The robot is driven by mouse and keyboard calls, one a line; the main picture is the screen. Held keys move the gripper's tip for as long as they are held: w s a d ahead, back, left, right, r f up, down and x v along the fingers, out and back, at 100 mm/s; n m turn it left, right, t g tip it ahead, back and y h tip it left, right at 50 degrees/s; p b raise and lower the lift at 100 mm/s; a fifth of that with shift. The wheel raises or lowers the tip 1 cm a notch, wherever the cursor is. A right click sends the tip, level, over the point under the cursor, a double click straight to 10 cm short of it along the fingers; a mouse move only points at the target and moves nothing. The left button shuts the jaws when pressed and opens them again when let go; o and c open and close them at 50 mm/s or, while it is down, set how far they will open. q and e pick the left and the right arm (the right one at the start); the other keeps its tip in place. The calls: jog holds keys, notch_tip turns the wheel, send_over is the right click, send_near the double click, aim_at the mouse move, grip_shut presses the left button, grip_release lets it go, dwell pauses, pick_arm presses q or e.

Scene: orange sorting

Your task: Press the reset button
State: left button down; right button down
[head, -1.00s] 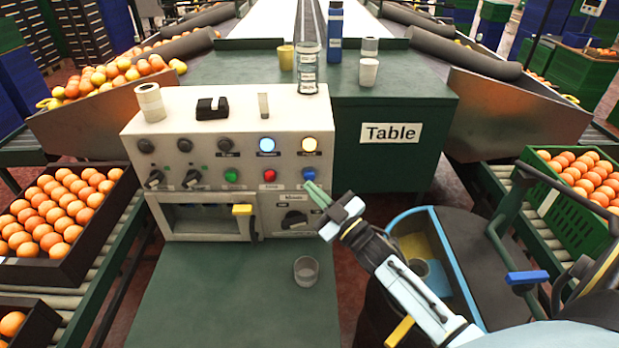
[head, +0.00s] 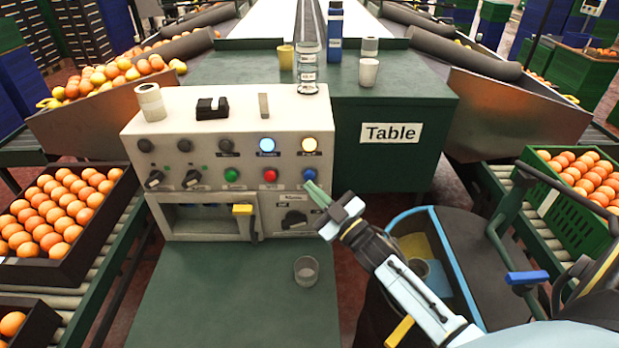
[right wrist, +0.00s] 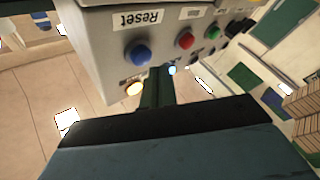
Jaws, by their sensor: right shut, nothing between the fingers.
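The reset button is a blue round button (head: 309,173) at the right end of the lower button row on the white control panel (head: 200,220). In the right wrist view it is the blue button (right wrist: 138,54) beside the label "Reset" (right wrist: 138,20). My right gripper (head: 315,190) is shut and empty. Its green fingertips are just below the blue button in the head view. In the right wrist view the fingers (right wrist: 157,88) show beside the button, and I cannot tell whether they touch the panel. My left gripper is not in view.
A red button (head: 270,175) and a green button (head: 231,175) sit left of the blue one. A lit yellow lamp (head: 309,145) is above it. A dark knob (head: 294,219) is below. A clear cup (head: 306,270) stands on the green surface in front.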

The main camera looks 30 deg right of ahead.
jog(key=shift+w, duration=0.1)
jog(key=shift+w+d, duration=0.25)
jog(key=shift+w, duration=0.05)
jog(key=shift+w+d, duration=0.25)
jog(key=shift+w, duration=0.2)
dwell(0.8)
jog(key=shift+s, duration=0.1)
jog(key=shift+s+a+p, duration=0.35)
jog(key=shift+s+a, duration=0.15)
jog(key=shift+s, duration=0.25)
